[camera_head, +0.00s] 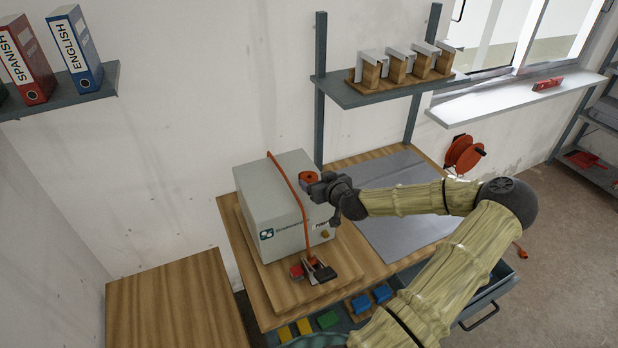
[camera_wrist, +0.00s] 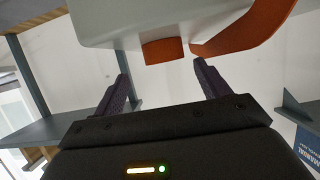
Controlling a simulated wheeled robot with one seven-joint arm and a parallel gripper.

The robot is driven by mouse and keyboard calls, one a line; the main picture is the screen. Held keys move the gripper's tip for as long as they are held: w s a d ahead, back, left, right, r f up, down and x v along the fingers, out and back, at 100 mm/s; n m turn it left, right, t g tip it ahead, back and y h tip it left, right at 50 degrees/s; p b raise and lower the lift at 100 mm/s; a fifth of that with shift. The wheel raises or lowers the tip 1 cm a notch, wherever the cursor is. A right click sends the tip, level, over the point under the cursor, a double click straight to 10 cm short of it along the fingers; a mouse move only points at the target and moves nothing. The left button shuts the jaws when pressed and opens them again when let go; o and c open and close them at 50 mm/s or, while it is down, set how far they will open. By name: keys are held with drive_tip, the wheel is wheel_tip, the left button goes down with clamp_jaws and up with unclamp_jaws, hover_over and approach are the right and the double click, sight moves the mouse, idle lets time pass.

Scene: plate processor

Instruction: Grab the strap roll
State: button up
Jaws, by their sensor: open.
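A short orange roll (camera_head: 308,179), which looks like the strap roll, shows at the top right edge of a grey-white box (camera_head: 262,200). An orange strap (camera_head: 288,188) runs over the box to a black and red clamp-like tool (camera_head: 318,270) at its front. My gripper (camera_head: 322,190) is beside the roll, at the box's right side. In the wrist view, my gripper (camera_wrist: 161,72) is open with nothing between its fingers. The orange roll (camera_wrist: 163,51) lies just beyond the fingertips, roughly centred between them. The strap (camera_wrist: 245,32) curves close to the right fingertip.
The box stands on a wooden board on a wooden table (camera_head: 240,262). A grey mat (camera_head: 405,222) lies to the right. An orange reel (camera_head: 463,153) is at the table's back right. A shelf (camera_head: 350,98) with wooden blocks hangs above. Coloured blocks (camera_head: 327,319) sit at the front.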

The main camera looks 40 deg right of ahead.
sight(309, 175)
idle(0.3)
drive_tip(key=shift+a+p+x, duration=0.25)
drive_tip(key=shift+p+x, duration=0.6)
drive_tip(key=shift+x, duration=0.4)
drive_tip(key=shift+p+x, duration=0.5)
drive_tip(key=shift+x, duration=0.95)
drive_tip(key=shift+a, duration=0.1)
drive_tip(key=c, duration=1.1)
drive_tip(key=shift+r, duration=0.15)
drive_tip(key=shift+r+b, duration=1.3)
drive_tip(key=shift+r, duration=3.55)
